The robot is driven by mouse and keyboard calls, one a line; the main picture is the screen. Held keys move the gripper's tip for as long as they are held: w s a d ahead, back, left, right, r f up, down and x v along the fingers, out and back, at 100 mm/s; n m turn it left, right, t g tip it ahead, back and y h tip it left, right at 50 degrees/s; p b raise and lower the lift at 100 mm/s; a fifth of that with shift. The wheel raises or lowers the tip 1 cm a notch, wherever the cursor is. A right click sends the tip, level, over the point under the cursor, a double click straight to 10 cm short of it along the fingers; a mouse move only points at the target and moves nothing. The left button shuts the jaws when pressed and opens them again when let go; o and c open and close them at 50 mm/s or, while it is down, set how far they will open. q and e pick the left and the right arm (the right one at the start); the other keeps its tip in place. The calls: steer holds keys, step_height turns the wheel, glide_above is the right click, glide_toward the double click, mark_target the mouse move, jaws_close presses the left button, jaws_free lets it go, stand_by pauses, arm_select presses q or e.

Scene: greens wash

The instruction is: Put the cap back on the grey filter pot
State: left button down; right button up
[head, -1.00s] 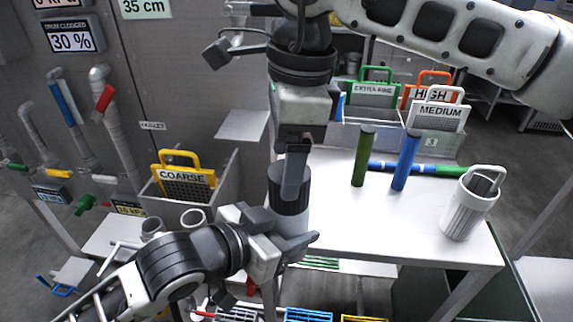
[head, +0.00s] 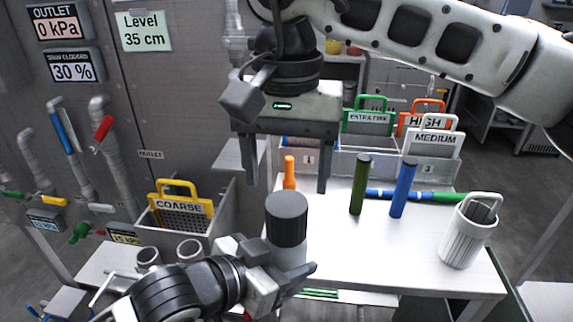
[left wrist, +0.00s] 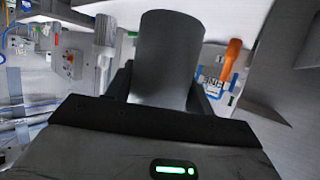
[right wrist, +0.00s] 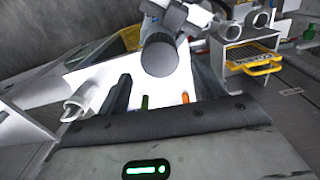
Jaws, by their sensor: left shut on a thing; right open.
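The grey filter pot (head: 289,254) stands upright in my left gripper (head: 290,278), whose jaws are shut on its lower body. The dark grey cap (head: 287,215) sits on top of the pot, in line with it, with no gap visible; I cannot tell how tightly it is seated. In the left wrist view a grey cylinder (left wrist: 165,60) rises between the fingers. My right gripper (head: 288,187) is open and empty above the cap, with one finger to each side. In the right wrist view the cap's round top (right wrist: 160,57) shows beyond the open fingers.
A white table (head: 350,262) carries a green cylinder (head: 360,185), a blue cylinder (head: 404,188), an orange one (head: 289,172) and a white handled strainer cup (head: 467,235). A bin with a yellow COARSE screen (head: 180,205) stands left. Labelled screens stand behind.

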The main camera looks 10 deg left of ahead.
mark_target(287, 203)
steer(key=shift+n, duration=0.3)
steer(key=shift+f, duration=3.95)
